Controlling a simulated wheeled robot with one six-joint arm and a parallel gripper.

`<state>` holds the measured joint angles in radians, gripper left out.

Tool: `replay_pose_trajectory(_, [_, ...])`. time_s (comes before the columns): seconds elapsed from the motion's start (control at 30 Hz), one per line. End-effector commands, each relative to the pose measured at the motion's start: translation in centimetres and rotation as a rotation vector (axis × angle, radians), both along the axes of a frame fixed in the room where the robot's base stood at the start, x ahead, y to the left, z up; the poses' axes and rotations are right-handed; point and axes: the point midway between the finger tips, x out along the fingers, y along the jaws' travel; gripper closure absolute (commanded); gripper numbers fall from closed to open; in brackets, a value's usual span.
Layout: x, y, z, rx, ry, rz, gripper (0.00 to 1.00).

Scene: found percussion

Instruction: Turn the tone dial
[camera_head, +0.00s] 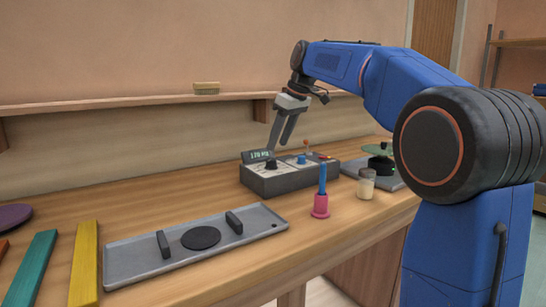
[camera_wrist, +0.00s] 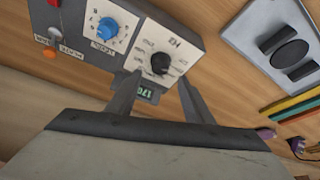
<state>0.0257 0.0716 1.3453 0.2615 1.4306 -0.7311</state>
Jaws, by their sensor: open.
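The grey control box (camera_head: 288,180) stands on the wooden bench in the head view. The black tone dial (camera_head: 271,164) sits on its left panel beside a small lit display (camera_head: 258,155). A blue knob (camera_head: 302,159) is to its right. My gripper (camera_head: 281,145) hangs just above the box, fingers pointing down near the black dial. In the wrist view, the black dial (camera_wrist: 160,63) shows just beyond the gap between my open fingers (camera_wrist: 155,80), and the blue knob (camera_wrist: 108,28) lies farther left. I cannot tell any contact with the dial.
A grey tray (camera_head: 140,265) with black pieces lies in front. Coloured bars (camera_head: 85,265) lie at left. Bare bench lies between the tray and the wall.

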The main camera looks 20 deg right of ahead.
Motion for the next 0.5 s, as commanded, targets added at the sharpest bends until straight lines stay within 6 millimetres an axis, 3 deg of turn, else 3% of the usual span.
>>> replay_pose_trajectory(0.2, [1.0, 0.9, -3.4, 0.000, 0.003, 0.001, 0.53])
replay_pose_trajectory(0.5, [1.8, 1.6, -5.8, 0.000, 0.000, 0.000, 0.53])
